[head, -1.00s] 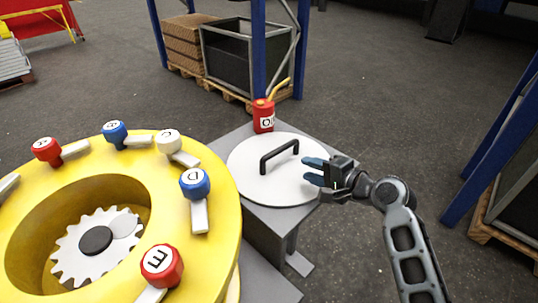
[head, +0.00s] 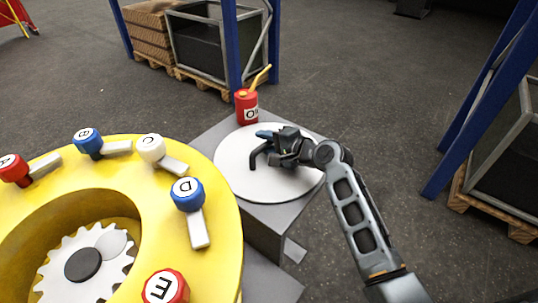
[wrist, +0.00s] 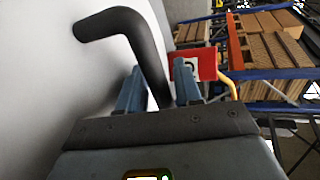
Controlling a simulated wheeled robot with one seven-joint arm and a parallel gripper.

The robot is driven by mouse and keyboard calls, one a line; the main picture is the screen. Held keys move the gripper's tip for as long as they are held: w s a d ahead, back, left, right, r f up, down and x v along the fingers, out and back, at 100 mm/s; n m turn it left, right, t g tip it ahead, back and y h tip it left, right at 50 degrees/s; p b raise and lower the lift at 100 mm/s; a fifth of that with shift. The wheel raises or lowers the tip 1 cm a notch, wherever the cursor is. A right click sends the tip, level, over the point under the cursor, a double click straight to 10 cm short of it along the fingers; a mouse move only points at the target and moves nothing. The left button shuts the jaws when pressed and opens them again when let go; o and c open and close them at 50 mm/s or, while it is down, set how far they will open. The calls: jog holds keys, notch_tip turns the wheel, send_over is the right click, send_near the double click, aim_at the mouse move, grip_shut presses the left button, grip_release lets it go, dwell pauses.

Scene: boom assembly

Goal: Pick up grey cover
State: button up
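The grey cover (head: 240,178) is a flat, pale round disc lying on a grey stand, with a black bar handle (head: 257,155) on top. My gripper (head: 268,138) is at the handle, over the cover's far part, and hides part of the handle in the head view. In the wrist view, my gripper (wrist: 160,88) has its two blue fingers apart, with the black handle (wrist: 145,45) passing between them. A gap shows between the handle and the right finger. The pale cover (wrist: 50,60) fills the left side of that view.
A red oil can (head: 247,107) with a yellow spout stands on the grey stand (head: 208,135) just behind the cover. A large yellow ring (head: 225,250) with lettered knobs is at left. A blue rack (head: 232,50) with crates stands behind.

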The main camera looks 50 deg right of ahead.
jog(key=shift+w+f, duration=0.1)
jog(key=shift+w, duration=0.2)
jog(key=shift+c, duration=0.2)
grip_shut()
dwell(1.0)
jog(key=shift+r, duration=0.25)
